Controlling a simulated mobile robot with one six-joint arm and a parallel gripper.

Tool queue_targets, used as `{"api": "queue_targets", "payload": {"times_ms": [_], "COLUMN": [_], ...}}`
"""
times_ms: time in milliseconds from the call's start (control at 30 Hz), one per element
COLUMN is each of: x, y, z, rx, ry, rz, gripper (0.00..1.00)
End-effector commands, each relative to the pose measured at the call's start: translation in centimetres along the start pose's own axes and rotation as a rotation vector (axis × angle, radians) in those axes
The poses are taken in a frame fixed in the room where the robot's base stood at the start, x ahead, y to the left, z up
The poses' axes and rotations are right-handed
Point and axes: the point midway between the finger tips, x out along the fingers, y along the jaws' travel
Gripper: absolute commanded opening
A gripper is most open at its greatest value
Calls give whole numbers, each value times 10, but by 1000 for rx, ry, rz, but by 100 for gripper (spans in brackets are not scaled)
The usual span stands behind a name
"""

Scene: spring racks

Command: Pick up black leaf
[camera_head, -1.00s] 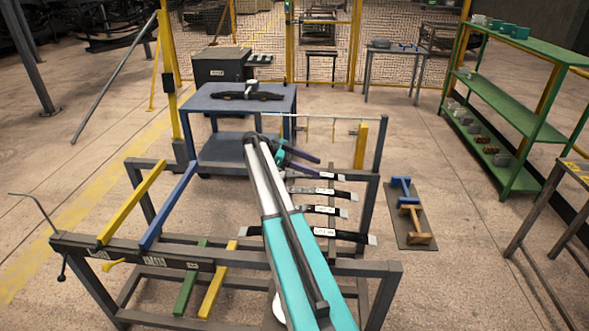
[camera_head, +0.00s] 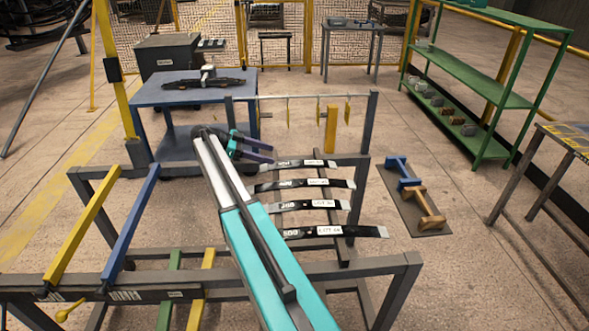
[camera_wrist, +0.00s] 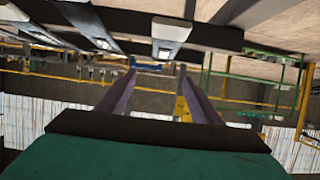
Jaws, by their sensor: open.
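Several black leaves with white labels lie one behind another on the right part of the rack: a rear leaf (camera_head: 290,164), a second (camera_head: 285,185), a third (camera_head: 298,206) and a front one (camera_head: 308,233). Their left ends are partly hidden by my arm. My gripper (camera_head: 269,153), with purple fingers, is open beside the rear leaf's left end and holds nothing. In the wrist view the spread fingers of my gripper (camera_wrist: 157,92) have empty space between them. Dark leaves with pale labels (camera_wrist: 165,45) cross the top of that view, apart from the fingers.
Yellow (camera_head: 83,222) and blue (camera_head: 130,218) bars lie on the rack's left. A blue table (camera_head: 150,98) behind carries a black spring assembly (camera_head: 205,82). A floor mat (camera_head: 404,210) with blue and brown parts and a green shelf (camera_head: 495,92) stand right.

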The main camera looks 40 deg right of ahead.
Motion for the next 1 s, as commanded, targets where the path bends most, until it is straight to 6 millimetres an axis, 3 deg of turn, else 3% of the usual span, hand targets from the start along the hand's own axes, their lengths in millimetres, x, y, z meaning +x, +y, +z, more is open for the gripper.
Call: {"api": "queue_targets", "payload": {"times_ms": [567,767,1000], "x": [10,28,63], "y": [0,0,1], "z": [3,2,1], "rx": [3,3,4], "ry": [0,1,1], "rz": [7,8,10], "gripper": [59,59,59]}}
